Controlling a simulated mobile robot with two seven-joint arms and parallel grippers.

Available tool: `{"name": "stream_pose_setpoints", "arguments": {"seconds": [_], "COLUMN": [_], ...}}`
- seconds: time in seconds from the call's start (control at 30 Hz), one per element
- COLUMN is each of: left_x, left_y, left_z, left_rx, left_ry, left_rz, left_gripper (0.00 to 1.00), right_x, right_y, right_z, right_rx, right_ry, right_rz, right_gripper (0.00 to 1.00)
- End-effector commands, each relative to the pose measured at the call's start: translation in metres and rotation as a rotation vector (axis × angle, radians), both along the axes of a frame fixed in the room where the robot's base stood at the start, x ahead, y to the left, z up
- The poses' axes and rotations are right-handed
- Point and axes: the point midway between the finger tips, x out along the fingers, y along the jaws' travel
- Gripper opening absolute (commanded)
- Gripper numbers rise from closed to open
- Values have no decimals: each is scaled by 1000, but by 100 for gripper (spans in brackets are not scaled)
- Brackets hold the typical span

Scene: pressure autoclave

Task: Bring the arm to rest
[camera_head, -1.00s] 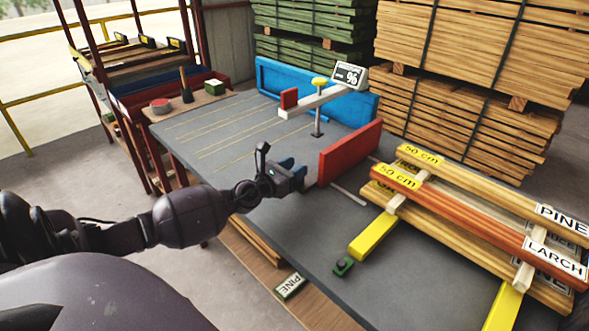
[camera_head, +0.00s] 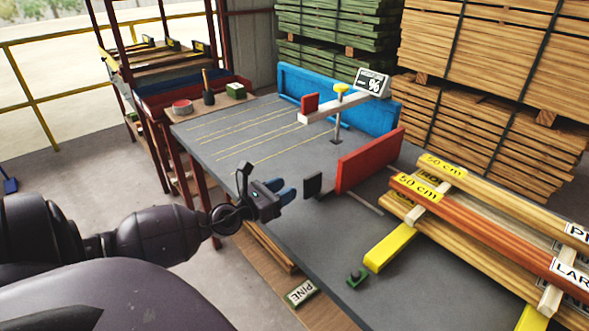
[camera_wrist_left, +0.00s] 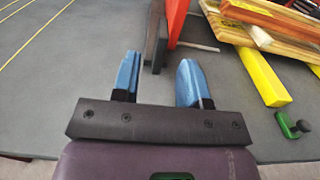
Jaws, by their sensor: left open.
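My left gripper (camera_head: 281,191) is over the near-left part of the grey table (camera_head: 240,140) in the head view. Its two blue fingers (camera_wrist_left: 158,80) are apart with nothing between them in the left wrist view. My right gripper is not in view.
A blue board (camera_head: 340,98) and a post with a yellow knob (camera_head: 341,88) stand at the back. Labelled timber rests on yellow bars (camera_head: 391,247) at right. Lumber stacks (camera_head: 485,60) rise behind. The table's left part is clear.

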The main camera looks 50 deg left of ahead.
Motion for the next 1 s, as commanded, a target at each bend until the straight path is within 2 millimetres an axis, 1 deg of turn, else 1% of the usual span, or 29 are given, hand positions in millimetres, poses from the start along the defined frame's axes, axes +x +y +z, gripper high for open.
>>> {"name": "stream_pose_setpoints", "arguments": {"seconds": [0.03,0.2,0.8,0.87,0.93,1.0], "left_x": [-4,-10,-10,-12,-17,-26], "left_y": [1,1,1,0,-2,-5], "left_z": [-1,0,1,0,-1,-3], "left_rx": [2,1,-2,-25,-100,-239], "left_ry": [2,0,-1,-4,-13,-30], "left_rz": [0,0,1,9,38,93], "left_gripper": [40,40,40,40,40,40], "right_x": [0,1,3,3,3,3], "right_y": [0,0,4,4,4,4], "right_z": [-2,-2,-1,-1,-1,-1], "right_rx": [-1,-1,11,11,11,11], "right_ry": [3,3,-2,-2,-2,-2], "right_rz": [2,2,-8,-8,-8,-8], "right_gripper": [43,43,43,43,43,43]}}
